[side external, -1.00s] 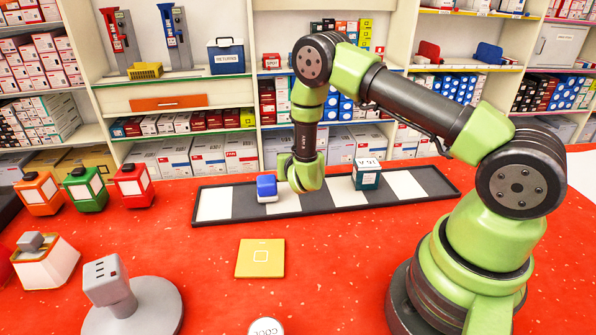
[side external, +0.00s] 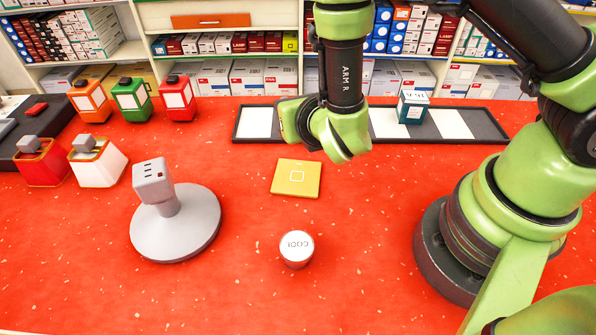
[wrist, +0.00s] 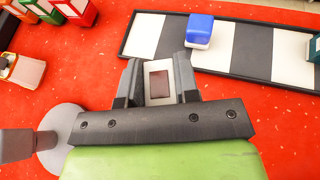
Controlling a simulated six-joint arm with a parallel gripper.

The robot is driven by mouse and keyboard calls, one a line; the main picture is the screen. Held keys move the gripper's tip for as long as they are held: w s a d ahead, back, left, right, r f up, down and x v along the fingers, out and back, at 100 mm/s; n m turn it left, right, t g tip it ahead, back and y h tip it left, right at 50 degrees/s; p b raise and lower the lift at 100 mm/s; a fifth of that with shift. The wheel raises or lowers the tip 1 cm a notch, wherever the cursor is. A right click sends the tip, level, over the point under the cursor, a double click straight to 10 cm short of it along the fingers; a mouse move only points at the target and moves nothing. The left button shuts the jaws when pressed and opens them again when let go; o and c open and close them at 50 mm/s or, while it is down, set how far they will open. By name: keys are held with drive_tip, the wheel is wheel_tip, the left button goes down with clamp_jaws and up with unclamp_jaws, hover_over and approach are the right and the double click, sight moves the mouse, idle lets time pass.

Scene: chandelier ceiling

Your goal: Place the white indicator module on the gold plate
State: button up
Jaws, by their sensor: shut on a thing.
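My gripper (wrist: 159,80) is shut on a small white block with a dark red-brown panel, which I take to be the white indicator module (wrist: 149,68). In the side view my gripper (side external: 330,145) hangs above the table in front of the striped tray, and the module is hidden there. The gold plate (side external: 284,188) lies flat on the red table, nearer the camera and left of my gripper in the side view. It has a white square outline and nothing on it. The plate does not show in the wrist view.
A black-edged striped tray (side external: 467,138) holds a teal box (side external: 411,107) and a blue-and-white block (wrist: 199,30). A round-based grey stand (side external: 176,240) and a CODE can (side external: 297,248) stand near the plate. Several coloured lanterns (side external: 131,98) stand at left.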

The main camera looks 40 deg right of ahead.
sight(296, 174)
drive_tip(key=shift+s+a+n+y, duration=0.3)
drive_tip(key=shift+s+a, duration=0.4)
drive_tip(key=shift+a, duration=0.3)
drive_tip(key=shift+t, duration=0.3)
wheel_tip(296, 174, down, 10)
drive_tip(key=shift+r, duration=0.15)
drive_tip(key=o, duration=0.9)
